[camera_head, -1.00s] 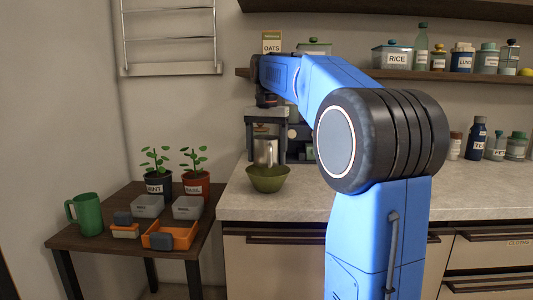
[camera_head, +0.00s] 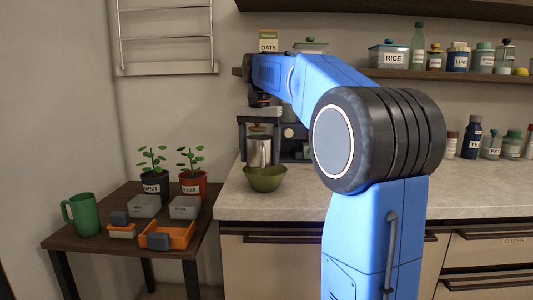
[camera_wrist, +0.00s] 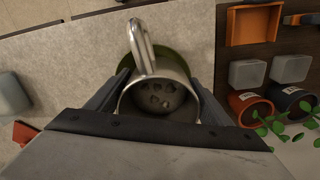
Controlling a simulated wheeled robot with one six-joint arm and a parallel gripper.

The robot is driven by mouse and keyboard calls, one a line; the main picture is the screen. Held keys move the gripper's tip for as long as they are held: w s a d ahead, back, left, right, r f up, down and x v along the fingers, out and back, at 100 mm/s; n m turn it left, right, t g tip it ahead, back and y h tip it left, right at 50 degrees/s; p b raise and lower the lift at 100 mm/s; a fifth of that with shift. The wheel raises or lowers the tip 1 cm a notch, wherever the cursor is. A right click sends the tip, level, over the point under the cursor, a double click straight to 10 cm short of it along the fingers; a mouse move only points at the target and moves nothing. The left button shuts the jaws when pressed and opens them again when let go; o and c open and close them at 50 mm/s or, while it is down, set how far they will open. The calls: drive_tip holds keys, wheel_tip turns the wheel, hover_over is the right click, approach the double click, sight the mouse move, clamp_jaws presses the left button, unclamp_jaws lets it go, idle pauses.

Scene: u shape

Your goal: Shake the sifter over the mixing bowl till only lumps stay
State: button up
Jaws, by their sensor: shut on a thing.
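The sifter (camera_head: 258,152) is a shiny metal cup with a loop handle, held roughly upright just above the mixing bowl. In the wrist view the sifter (camera_wrist: 178,72) has several dark lumps (camera_wrist: 158,97) inside, at its bottom; I cannot tell if fine powder is left. My gripper (camera_wrist: 158,100) is shut on the sifter, one finger on each side. The olive-green mixing bowl (camera_head: 265,181) stands on the counter near its left front corner. In the wrist view part of the bowl (camera_wrist: 181,57) shows past the sifter. The bowl's inside is hidden.
The pale counter (camera_head: 300,200) is clear right of the bowl. A dark appliance (camera_head: 293,140) stands behind. A lower wooden table (camera_head: 100,240) on the left holds a green mug (camera_head: 82,214), potted plants, grey boxes and an orange tray. A shelf with jars hangs above.

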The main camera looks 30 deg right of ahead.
sight(269, 152)
drive_tip(key=d, duration=0.3)
drive_tip(key=shift+d, duration=0.1)
drive_tip(key=a, duration=0.3)
drive_tip(key=shift+a, duration=0.1)
drive_tip(key=shift+s+d+r, duration=0.1)
drive_tip(key=shift+d, duration=1.15)
drive_tip(key=shift+a, duration=0.1)
drive_tip(key=a, duration=0.2)
drive_tip(key=shift+a, duration=0.4)
drive_tip(key=d, duration=0.4)
drive_tip(key=shift+a, duration=0.35)
